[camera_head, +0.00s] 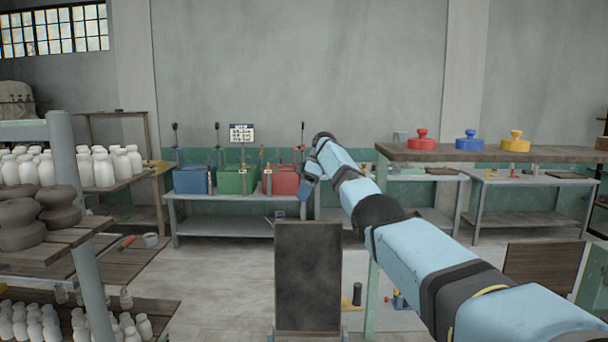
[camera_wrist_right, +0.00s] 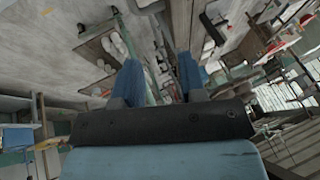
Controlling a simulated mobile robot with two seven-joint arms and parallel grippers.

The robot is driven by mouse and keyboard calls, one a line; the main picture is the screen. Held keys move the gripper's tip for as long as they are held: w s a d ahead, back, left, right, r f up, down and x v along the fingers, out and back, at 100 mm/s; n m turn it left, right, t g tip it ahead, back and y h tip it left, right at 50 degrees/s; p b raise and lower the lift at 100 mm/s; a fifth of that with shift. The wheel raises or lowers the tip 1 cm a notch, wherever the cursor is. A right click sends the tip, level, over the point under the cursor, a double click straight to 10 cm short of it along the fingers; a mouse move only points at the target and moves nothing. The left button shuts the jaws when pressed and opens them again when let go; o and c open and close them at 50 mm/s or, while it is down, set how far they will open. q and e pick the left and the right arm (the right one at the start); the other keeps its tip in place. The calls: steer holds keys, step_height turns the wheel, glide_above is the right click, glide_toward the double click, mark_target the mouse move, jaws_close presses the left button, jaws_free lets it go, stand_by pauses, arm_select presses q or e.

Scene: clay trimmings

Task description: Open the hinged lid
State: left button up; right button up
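A blue box (camera_head: 194,180), a green box (camera_head: 238,179) and a red box (camera_head: 281,180) stand in a row on a grey bench by the back wall. Their tops look closed, but I cannot tell which one carries the hinged lid. My right gripper (camera_head: 308,184) shows small in the head view, in front of the red box's right side and partly overlapping it; I cannot tell its depth. In the right wrist view my right gripper (camera_wrist_right: 160,78) has its two blue fingers apart with nothing between them. My left gripper is in neither view.
A dark upright panel (camera_head: 308,277) stands in front of the bench. Shelves with white bottles (camera_head: 103,167) and stacked dark rounds (camera_head: 58,207) are close on the left. A raised wooden shelf (camera_head: 560,156) on the right bears red, blue and yellow knobbed pieces. Some floor is clear at left centre.

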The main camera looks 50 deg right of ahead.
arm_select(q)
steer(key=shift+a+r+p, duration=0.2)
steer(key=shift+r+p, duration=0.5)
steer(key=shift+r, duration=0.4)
arm_select(e)
step_height(320, 180, up, 8)
steer(key=shift+f, duration=0.2)
